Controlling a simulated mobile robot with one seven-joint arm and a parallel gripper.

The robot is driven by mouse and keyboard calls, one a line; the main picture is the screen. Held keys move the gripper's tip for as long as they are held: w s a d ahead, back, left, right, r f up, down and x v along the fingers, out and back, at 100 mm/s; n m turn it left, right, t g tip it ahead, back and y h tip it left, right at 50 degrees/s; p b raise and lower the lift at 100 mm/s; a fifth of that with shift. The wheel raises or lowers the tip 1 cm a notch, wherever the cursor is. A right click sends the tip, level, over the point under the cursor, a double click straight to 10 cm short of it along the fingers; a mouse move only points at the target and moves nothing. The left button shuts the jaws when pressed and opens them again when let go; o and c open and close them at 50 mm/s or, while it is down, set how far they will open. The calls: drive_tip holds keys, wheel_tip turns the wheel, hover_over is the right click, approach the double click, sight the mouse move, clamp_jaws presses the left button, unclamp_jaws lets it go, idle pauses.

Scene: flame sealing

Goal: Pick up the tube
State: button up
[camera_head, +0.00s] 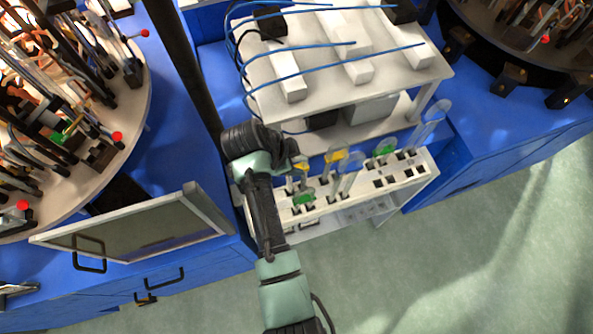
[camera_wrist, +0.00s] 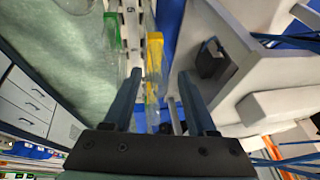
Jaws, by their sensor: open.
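A white rack (camera_head: 425,183) holds several clear tubes, some with yellow or green labels or caps. In the head view, a yellow-marked tube (camera_head: 336,156) and a green-marked tube (camera_head: 385,147) stand in it. Another green-marked one (camera_head: 303,198) is nearer my arm. In the wrist view, my gripper (camera_wrist: 159,74) is open, and a yellow-marked tube (camera_wrist: 154,52) appears between the lines of its fingers. A green-marked tube (camera_wrist: 110,32) is left of the left finger. Whether the fingers touch any tube cannot be told. My arm hides part of the rack's left end.
A raised white shelf (camera_head: 395,88) with blue lines stands behind the rack. Round carousels (camera_head: 125,85) of instruments flank it. A tilted screen (camera_head: 140,228) stands at the left on blue cabinets. Green floor (camera_head: 480,250) is clear at the lower right.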

drive_tip(key=shift+f, duration=0.3)
drive_tip(key=shift+c, duration=0.2)
drive_tip(key=shift+w, duration=0.1)
clamp_jaws()
idle(1.0)
